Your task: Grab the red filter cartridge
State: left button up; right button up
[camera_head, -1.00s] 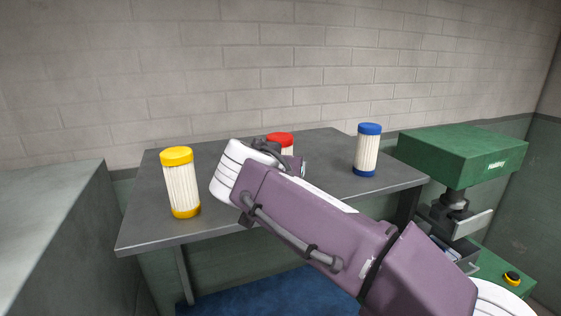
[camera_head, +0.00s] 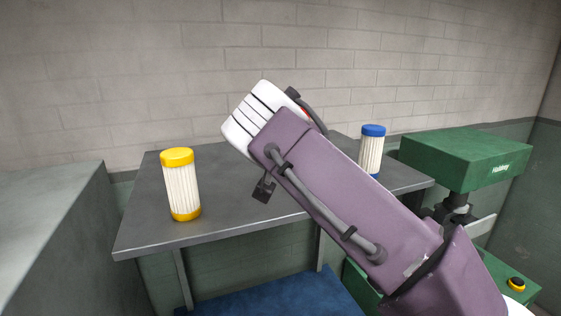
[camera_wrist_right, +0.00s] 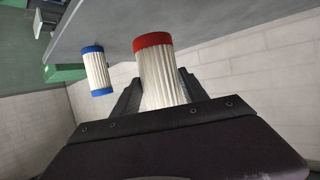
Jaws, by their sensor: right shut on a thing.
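The red filter cartridge has a white pleated body and a red cap (camera_wrist_right: 152,41), seen in the right wrist view. My right gripper (camera_wrist_right: 160,84) is shut on it, with a dark finger on either side of the pleated body. The lower end of the cartridge is hidden by the gripper. In the head view my right arm covers nearly all of it; only a sliver of red (camera_head: 305,112) shows beside the wrist, above the table level. My left gripper is not in view.
A yellow-capped cartridge (camera_head: 181,188) stands on the left of the grey table (camera_head: 225,205). A blue-capped cartridge (camera_head: 371,150) stands at the right, close to my arm; it also shows in the wrist view (camera_wrist_right: 96,71). A green machine (camera_head: 466,158) is further right.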

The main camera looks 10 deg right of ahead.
jog(key=s+d+r, duration=0.5)
jog(key=s+d, duration=0.1)
jog(key=shift+s, duration=0.15)
